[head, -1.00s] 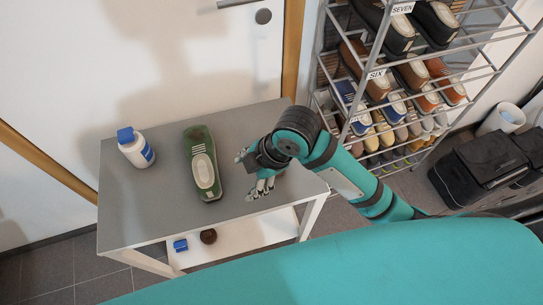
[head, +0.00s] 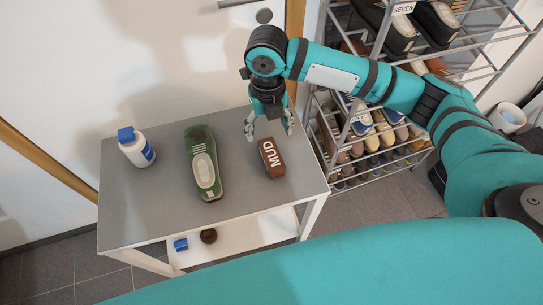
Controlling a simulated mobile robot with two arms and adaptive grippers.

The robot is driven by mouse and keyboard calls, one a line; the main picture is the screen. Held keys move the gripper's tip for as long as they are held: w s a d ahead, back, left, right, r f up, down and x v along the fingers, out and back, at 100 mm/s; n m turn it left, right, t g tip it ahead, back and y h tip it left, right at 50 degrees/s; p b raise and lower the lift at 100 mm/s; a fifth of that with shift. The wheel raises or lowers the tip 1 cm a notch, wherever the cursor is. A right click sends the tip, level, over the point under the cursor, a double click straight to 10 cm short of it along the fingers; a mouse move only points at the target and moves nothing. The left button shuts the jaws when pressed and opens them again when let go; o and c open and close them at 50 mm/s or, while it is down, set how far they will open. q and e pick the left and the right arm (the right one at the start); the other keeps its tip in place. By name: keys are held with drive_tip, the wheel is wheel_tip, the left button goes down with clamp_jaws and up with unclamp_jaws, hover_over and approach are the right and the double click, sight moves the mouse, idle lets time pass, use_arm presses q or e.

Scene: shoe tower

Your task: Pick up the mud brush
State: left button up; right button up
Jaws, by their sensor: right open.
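The mud brush (head: 271,158) is a brown block with "MUD" in white letters. It lies on the right part of the grey table top (head: 240,220). My right gripper (head: 269,131) points down just behind and above the brush, with its fingers spread and nothing between them. I cannot tell the exact height of the fingertips over the table. My left gripper is not in view.
A green shoe (head: 203,165) lies left of the brush. A white bottle with a blue cap (head: 136,148) stands farther left. A blue item (head: 180,245) and a dark round item (head: 208,236) sit on the lower shelf. A shoe rack (head: 385,110) stands close on the right.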

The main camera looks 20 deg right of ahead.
sight(271, 153)
wheel_tip(271, 153, down, 6)
drive_tip(key=shift+f, duration=0.1)
drive_tip(key=f, duration=0.4)
drive_tip(key=shift+s+d+f, duration=0.1)
drive_tip(key=shift+s+d, duration=0.2)
drive_tip(key=shift+s, duration=0.05)
drive_tip(key=shift+f, duration=0.5)
drive_tip(key=c, duration=1.4)
drive_tip(key=shift+r, duration=0.1)
drive_tip(key=shift+c, duration=0.2)
drive_tip(key=shift+w+r, duration=0.1)
drive_tip(key=shift+r, duration=0.3)
drive_tip(key=r, duration=0.2)
drive_tip(key=shift+s+a+r, duration=0.25)
drive_tip(key=shift+s+r, duration=0.05)
drive_tip(key=shift+r, duration=0.05)
drive_tip(key=s+a+r, duration=0.1)
drive_tip(key=s+a, duration=0.7)
drive_tip(key=s, duration=0.4)
drive_tip(key=shift+s+a+r+b, duration=0.2)
drive_tip(key=shift+s+a+b, duration=0.05)
drive_tip(key=shift+s+b, duration=0.2)
